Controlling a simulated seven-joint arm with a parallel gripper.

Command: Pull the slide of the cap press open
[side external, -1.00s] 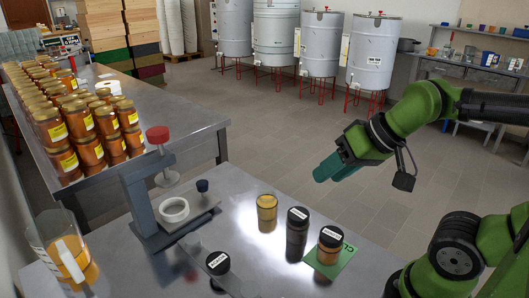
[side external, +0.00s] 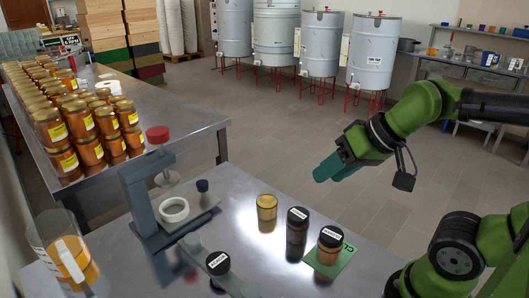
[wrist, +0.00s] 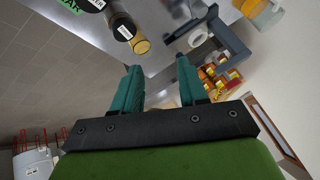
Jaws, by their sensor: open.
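The cap press (side external: 139,200) is a grey-blue upright frame with a red knob (side external: 157,135) on top, standing on the steel table. Its slide is a flat grey plate (side external: 205,207) with a white ring (side external: 174,211) and a small dark blue knob (side external: 202,186). How far the slide is out is hard to tell. My gripper (side external: 328,172) is raised, to the right of the press and well apart from it. In the wrist view its teal fingers (wrist: 158,72) are open and empty, with the press frame (wrist: 232,42) beyond them.
An amber jar (side external: 267,208), a dark-lidded jar (side external: 297,227) and another jar (side external: 330,243) on a green card (side external: 322,267) stand right of the press. A black-capped item (side external: 218,263) is in front. A clear jug (side external: 72,262) stands left.

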